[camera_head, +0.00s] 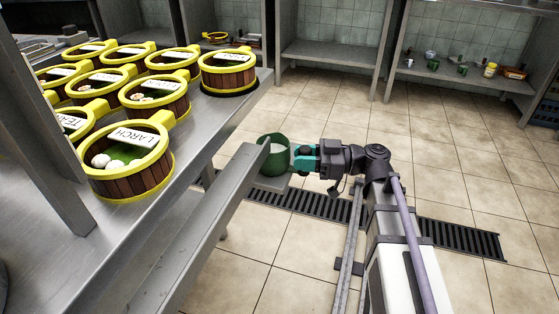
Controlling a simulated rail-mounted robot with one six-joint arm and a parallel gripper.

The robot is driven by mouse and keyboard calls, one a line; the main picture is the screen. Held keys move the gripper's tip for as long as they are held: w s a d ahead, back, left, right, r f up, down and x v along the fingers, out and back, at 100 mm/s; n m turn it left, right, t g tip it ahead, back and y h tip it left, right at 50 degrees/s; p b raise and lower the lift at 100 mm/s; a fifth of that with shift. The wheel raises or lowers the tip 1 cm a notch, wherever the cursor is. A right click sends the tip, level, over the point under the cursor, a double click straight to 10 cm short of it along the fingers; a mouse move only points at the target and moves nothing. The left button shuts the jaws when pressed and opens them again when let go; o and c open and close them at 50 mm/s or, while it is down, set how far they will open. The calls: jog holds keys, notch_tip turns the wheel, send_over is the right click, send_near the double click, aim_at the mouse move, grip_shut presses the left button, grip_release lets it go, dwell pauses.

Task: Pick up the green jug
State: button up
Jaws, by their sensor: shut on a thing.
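The green jug (274,160) is near the middle of the camera_head view, with a pale inside showing at its open top. It looks upright. My gripper (297,157), with teal fingers, reaches in from the right and is shut on the jug's right side. The jug is close to the grey metal ledge (228,193) beside the counter; I cannot tell whether its base touches anything. The gripped part of the jug is hidden by the fingers.
Several yellow-rimmed wooden steamers (128,163) with label cards stand on the metal counter (215,112) at left. Shelves with small green and white vessels (433,65) stand at the back right. The tiled floor (310,112) behind my arm is clear.

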grip_shut()
notch_tip(320, 180, up, 28)
jog(key=p, duration=2.8)
jog(key=shift+o, duration=2.1)
grip_release()
grip_shut()
